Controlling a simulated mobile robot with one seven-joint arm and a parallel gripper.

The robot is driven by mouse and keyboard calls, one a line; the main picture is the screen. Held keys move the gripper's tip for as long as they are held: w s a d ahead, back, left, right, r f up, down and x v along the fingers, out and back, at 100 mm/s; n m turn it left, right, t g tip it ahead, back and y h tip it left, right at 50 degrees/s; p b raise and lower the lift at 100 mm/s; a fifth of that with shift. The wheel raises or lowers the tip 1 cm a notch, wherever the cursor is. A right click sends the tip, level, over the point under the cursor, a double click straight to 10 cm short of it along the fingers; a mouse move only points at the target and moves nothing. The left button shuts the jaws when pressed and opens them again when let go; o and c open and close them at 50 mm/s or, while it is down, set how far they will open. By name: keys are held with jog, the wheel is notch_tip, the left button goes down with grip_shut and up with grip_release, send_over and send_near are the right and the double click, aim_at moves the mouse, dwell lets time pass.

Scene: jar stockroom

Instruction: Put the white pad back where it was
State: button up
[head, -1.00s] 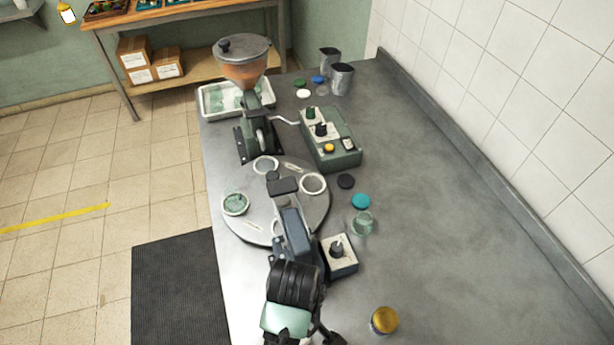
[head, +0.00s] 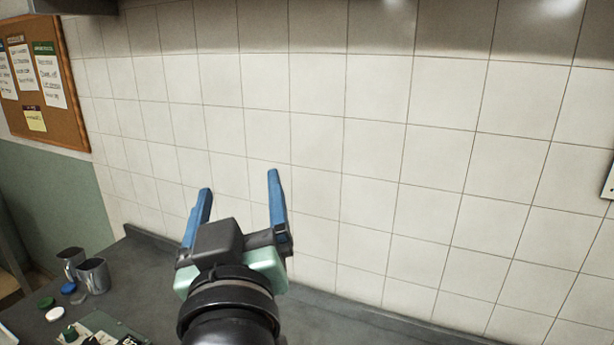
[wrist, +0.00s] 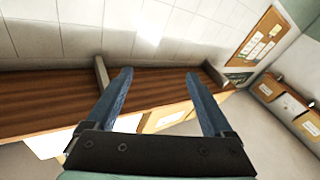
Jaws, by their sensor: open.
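A small white round pad (head: 54,314) lies on the grey counter at the lower left of the head view, in front of a green disc (head: 46,302) and a blue disc (head: 68,288). My gripper (head: 238,182) is raised in front of the tiled wall, well to the right of the pad and above the counter. Its two blue fingers are spread wide with nothing between them. The wrist view also shows the empty fingers (wrist: 158,73), with no pad in sight there.
Two grey metal cups (head: 93,275) stand close behind the discs. A green control box (head: 104,330) is cut off at the bottom edge. A tiled wall (head: 350,150) rises behind the counter. The wrist view shows a wooden shelf (wrist: 50,100) and a corkboard (wrist: 262,38).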

jog(key=s+d+r+m+t+h, duration=0.2)
jog(key=s+d+r+t, duration=0.2)
jog(key=r, duration=0.5)
jog(key=s+d+r+m+t+h, duration=0.1)
jog(key=s+d+r+m+t, duration=0.2)
jog(key=s+r, duration=0.4)
notch_tip(320, 180, up, 3)
jog(key=shift+d+f+t+h, duration=0.2)
jog(key=shift+d+t+h, duration=0.25)
jog(key=shift+d, duration=0.3)
jog(key=shift+f, duration=0.15)
